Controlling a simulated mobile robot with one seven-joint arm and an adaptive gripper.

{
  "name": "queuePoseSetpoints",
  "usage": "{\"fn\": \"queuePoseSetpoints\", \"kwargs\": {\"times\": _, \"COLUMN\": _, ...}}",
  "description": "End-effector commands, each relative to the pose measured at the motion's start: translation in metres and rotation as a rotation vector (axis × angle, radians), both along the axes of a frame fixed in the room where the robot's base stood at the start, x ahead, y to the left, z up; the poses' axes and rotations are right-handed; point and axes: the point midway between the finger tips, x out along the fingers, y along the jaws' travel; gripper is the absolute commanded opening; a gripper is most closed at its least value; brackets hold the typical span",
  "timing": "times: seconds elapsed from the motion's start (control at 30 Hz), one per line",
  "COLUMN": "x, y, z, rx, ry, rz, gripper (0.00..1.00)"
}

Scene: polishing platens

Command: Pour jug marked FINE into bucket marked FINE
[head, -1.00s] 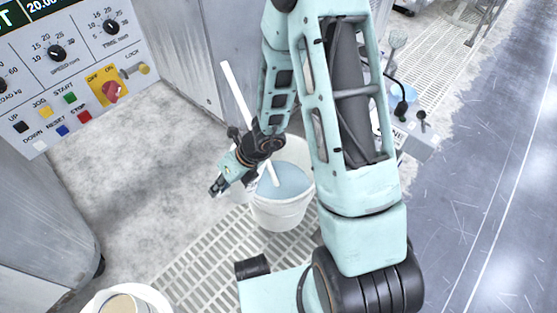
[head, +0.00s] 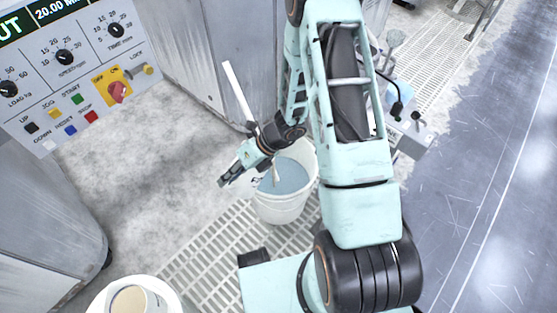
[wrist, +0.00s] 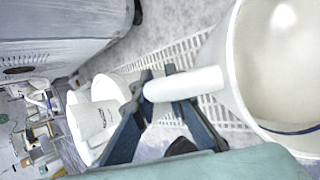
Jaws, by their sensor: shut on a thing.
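My gripper (head: 224,181) reaches to the left beside a white bucket (head: 285,211) holding blue-grey liquid. In the wrist view its dark fingers (wrist: 165,100) are shut on a white rounded bar (wrist: 185,85). The bar runs towards a large white vessel (wrist: 234,80) with a pale inside, close at the right edge. I cannot tell for sure whether the bar is this vessel's handle. A beige-filled jug (head: 130,299) stands at the bottom left of the head view. A white labelled vessel (wrist: 95,120) shows in the wrist view. I cannot read FINE on anything.
A white stick (head: 238,90) leans in the blue-grey bucket, passing close to my wrist. A control panel (head: 90,70) and grey machine casings (head: 185,60) stand behind. A pale floor grating (head: 205,258) lies around the bucket. Open floor (head: 510,170) is at the right.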

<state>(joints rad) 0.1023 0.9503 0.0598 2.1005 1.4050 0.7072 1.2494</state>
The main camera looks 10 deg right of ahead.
Motion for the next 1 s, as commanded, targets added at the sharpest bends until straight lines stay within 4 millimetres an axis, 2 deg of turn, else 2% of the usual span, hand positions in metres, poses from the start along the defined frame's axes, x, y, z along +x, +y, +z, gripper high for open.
{"fn": "queuePoseSetpoints", "kwargs": {"times": 1.0, "x": 0.0050, "y": -0.0054, "z": -0.0004, "rx": 0.080, "ry": 0.051, "rz": 0.000, "gripper": 0.00}}
